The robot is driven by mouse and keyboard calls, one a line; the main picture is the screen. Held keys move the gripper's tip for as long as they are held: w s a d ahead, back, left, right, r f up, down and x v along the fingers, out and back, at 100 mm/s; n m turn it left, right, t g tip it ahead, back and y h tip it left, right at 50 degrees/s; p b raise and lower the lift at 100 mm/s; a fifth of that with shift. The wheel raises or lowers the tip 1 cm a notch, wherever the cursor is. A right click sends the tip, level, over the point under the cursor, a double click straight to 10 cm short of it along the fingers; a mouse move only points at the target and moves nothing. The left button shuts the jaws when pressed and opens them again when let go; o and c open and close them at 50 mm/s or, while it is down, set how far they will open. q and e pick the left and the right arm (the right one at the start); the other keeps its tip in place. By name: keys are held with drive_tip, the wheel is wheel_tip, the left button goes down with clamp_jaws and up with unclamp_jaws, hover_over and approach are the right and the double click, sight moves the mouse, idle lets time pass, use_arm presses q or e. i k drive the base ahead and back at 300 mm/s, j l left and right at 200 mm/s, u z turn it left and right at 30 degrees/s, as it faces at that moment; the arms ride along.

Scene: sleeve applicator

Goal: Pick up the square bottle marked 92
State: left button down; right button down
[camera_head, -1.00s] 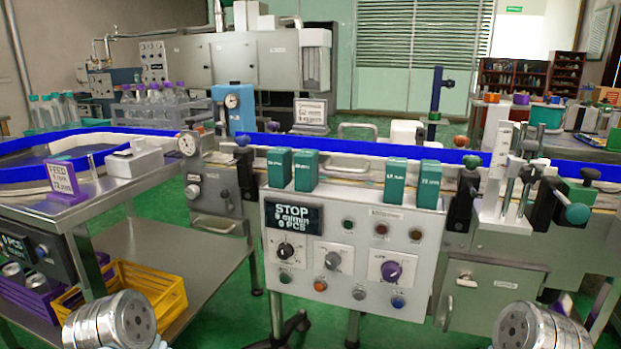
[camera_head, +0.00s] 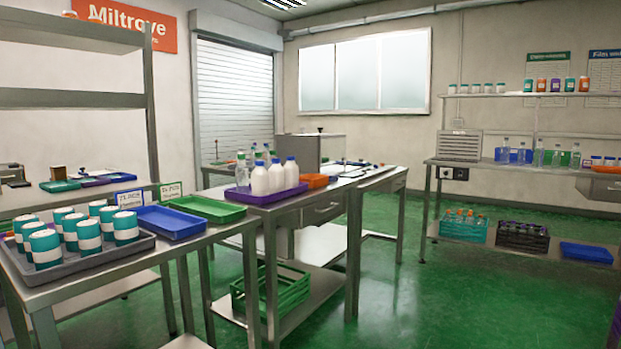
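I cannot make out a square bottle marked 92 in this view. Bottles show in several places, but they are too small for any number to be read. White bottles (camera_head: 260,180) and clear ones with coloured caps stand in a purple tray (camera_head: 275,197) on the middle table. Clear bottles (camera_head: 538,155) stand on the right-hand shelf unit. More bottles (camera_head: 465,218) sit in crates on its lower shelf. Small jars (camera_head: 555,85) line its top shelf. Neither of my grippers is in view.
A steel table (camera_head: 130,262) at near left holds a grey tray (camera_head: 80,265) of teal and white jars, an empty blue tray (camera_head: 172,222) and an empty green tray (camera_head: 207,208). A green crate (camera_head: 270,290) sits under the middle table. The green floor (camera_head: 450,300) at right is clear.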

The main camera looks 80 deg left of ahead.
sight(291, 169)
drive_tip(key=u, duration=3)
drive_tip(key=i+l+u, duration=0.4)
drive_tip(key=i+l, duration=0.6)
drive_tip(key=i, duration=0.15)
